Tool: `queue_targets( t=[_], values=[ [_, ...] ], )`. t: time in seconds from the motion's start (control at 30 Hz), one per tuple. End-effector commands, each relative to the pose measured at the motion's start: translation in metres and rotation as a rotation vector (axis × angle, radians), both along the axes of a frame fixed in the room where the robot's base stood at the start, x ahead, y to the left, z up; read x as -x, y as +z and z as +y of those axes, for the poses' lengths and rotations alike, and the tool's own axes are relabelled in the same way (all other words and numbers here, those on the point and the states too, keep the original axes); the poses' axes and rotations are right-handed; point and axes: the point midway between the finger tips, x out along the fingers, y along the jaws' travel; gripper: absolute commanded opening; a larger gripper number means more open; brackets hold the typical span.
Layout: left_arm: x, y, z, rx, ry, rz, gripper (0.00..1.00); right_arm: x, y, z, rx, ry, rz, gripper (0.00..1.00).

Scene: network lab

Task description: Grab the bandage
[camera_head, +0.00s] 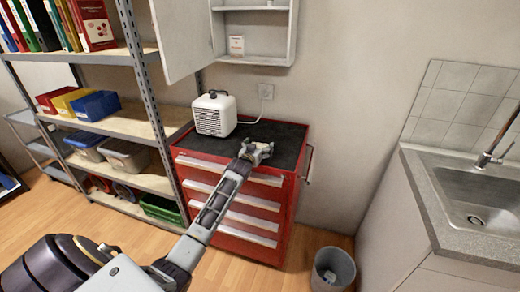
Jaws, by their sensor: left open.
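A small pale box (236,45) with a dark label stands on the lower shelf of the open white wall cabinet (268,58); I cannot tell whether it is the bandage. No other thing that looks like a bandage shows. My left gripper (260,150) is open, above the dark top of the red tool cabinet, below the wall cabinet and clearly apart from the pale box. No object shows between its fingers. My right gripper is out of view.
A white heater-like device (214,114) stands on the red tool cabinet (226,208), left of my gripper. The wall cabinet's open door (183,35) hangs at left. A loaded metal shelf (125,122) is at left, a sink (480,205) at right, a bin (332,270) on the floor.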

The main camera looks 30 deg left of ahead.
Motion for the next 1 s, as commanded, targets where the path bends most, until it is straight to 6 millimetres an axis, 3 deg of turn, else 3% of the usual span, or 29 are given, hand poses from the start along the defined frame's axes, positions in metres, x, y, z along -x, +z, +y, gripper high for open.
queue_targets(
  t=[0.57, 0.87, 1.0],
  values=[
    [-0.0025, -0.0003, 0.0006, 0.0, 0.0, 0.0, 0.91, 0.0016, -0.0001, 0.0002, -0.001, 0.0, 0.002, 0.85],
    [-0.0024, -0.0004, 0.0006, 0.0, 0.0, 0.0, 0.52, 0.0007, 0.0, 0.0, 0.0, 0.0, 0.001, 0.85],
    [-0.0024, -0.0003, 0.0006, 0.0, 0.0, 0.0, 0.5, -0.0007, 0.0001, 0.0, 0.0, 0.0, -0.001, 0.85]
  ],
)
